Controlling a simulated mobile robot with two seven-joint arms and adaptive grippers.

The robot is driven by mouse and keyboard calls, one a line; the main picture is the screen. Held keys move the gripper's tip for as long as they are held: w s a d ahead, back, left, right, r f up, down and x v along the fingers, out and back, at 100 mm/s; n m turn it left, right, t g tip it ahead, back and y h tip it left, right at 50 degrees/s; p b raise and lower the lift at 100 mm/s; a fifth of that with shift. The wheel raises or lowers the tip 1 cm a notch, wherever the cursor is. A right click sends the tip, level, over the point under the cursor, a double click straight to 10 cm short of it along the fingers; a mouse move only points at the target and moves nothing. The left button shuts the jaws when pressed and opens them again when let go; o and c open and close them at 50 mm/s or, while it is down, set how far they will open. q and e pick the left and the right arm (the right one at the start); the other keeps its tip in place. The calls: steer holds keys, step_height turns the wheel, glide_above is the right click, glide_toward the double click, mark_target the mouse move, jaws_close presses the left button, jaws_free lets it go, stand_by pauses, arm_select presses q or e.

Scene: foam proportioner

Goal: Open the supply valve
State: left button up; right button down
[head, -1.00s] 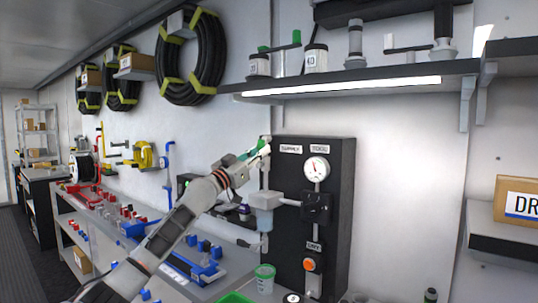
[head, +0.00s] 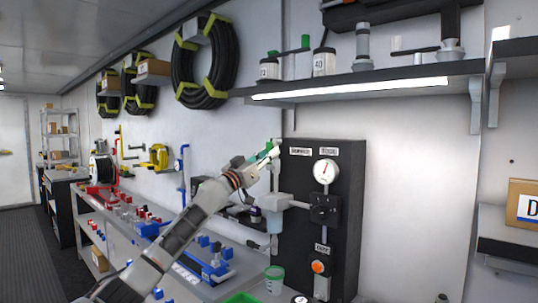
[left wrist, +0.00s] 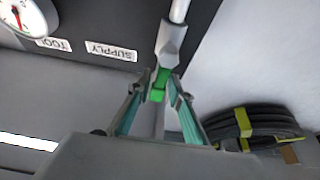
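The supply valve's green handle (left wrist: 159,84) hangs below a grey valve body (left wrist: 170,45) on a light pipe, near the SUPPLY label (left wrist: 111,51) in the left wrist view. My left gripper (left wrist: 157,88) is partly open around the handle, with a fingertip on either side. A small gap seems to show at the left finger; contact at the right is unclear. In the head view, my left gripper (head: 266,153) is at the upper left edge of the black panel (head: 345,190) and hides most of the valve. My right gripper is not in view.
The panel carries a gauge (head: 326,171), a black knob block (head: 324,209) and an orange button (head: 318,267). A clear bowl (head: 273,220) hangs below my gripper. A lit shelf (head: 370,84) is above. A green cup (head: 274,280) stands below.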

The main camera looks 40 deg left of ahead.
arm_select(q)
steer(key=shift+o, duration=0.3)
steer(key=shift+s, duration=0.1)
steer(key=v, duration=1.2)
stand_by(0.6)
